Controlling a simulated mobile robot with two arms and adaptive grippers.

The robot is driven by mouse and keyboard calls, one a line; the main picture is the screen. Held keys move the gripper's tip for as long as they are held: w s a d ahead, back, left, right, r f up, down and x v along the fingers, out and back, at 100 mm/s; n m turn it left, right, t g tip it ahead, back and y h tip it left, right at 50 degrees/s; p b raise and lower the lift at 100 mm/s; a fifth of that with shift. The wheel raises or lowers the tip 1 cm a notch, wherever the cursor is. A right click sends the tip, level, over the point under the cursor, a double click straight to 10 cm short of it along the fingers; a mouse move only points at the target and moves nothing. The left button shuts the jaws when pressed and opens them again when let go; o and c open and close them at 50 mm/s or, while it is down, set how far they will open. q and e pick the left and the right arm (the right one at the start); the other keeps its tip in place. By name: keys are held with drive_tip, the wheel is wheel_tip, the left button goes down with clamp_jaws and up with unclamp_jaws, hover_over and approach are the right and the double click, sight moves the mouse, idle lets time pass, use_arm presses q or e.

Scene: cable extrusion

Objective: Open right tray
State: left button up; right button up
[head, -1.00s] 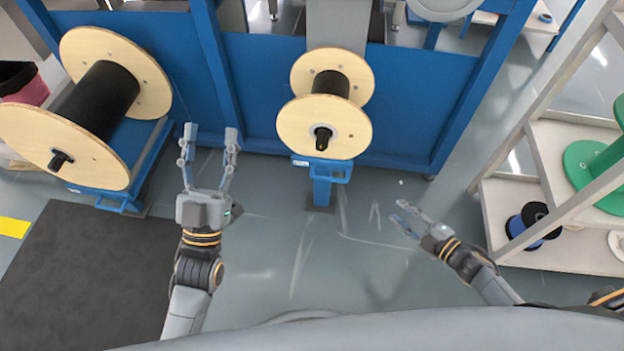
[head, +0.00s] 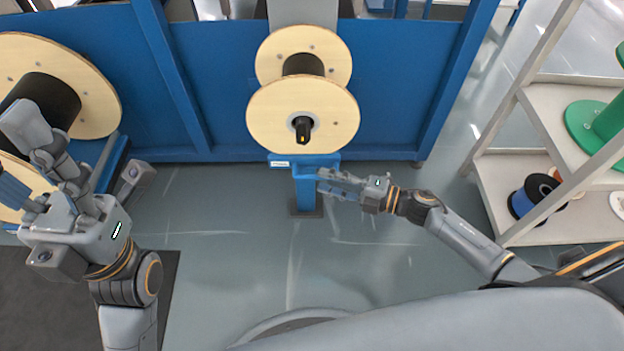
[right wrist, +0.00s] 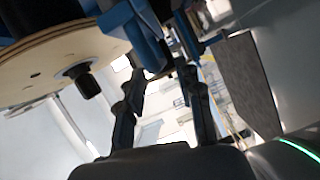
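The blue tray (head: 303,161) on the right is a small stand with a handle, below a wooden cable spool (head: 302,116) with a black core. My right gripper (head: 322,184) is just below the tray's front edge, pointing left. Its fingers are apart, with nothing seen between them. In the right wrist view, blue metal (right wrist: 148,35) and the spool (right wrist: 60,65) show beyond the open fingers (right wrist: 160,85); contact cannot be told. My left gripper (head: 18,160) is raised close to the camera at the left, its fingers spread and empty, partly hiding a larger spool.
The larger spool (head: 85,80) stands at the left on its own blue stand. A dark mat (head: 35,300) lies on the floor there. A shelf (head: 500,190) with a green reel (head: 590,120) and a blue reel (head: 532,200) stands at the right. The middle floor is clear.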

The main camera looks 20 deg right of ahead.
sight(318, 179)
drive_tip(key=shift+b+x, duration=0.45)
drive_tip(key=shift+x, duration=1.85)
clamp_jaws()
